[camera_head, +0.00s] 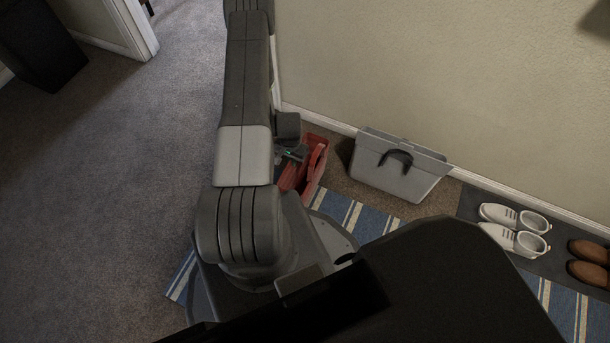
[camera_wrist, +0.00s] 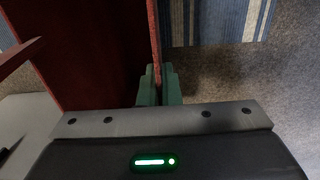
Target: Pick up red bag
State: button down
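The red bag (camera_head: 318,160) stands on the floor by the wall, partly hidden behind my arm in the head view. Its open top and a strap show there. In the wrist view, the bag's dark red inside (camera_wrist: 95,50) fills the upper left and its thin side wall runs down between my green fingers. My gripper (camera_wrist: 158,84) is closed with the fingers close together on either side of that wall, pinching its edge. In the head view my gripper (camera_head: 292,153) is at the left rim of the bag.
A grey bin (camera_head: 398,170) with a black handle stands right of the bag against the wall. White shoes (camera_head: 514,240) and brown shoes (camera_head: 590,262) sit on a dark mat at the right. A striped blue rug (camera_head: 365,219) lies in front.

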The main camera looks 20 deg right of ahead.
notch_tip(320, 180, up, 10)
jog(key=p, duration=0.3)
jog(key=w+a+r+n, duration=0.3)
jog(key=w+a+r, duration=0.25)
jog(key=r, duration=0.25)
jog(key=w+a+r+n, duration=0.2)
jog(key=w+a+r, duration=0.2)
jog(key=w+r, duration=0.35)
jog(key=w+a+r+n, duration=0.1)
jog(key=a+r+n, duration=0.2)
jog(key=a+r, duration=0.45)
jog(key=w+a+r+n, duration=0.15)
jog(key=a+r, duration=0.25)
jog(key=r, duration=0.7)
jog(key=s+r+p, duration=0.3)
jog(key=r+p, duration=0.9)
jog(key=p, duration=1.2)
jog(key=shift+p, duration=0.3)
jog(key=shift+a+n, duration=0.1)
jog(key=shift+n, duration=0.15)
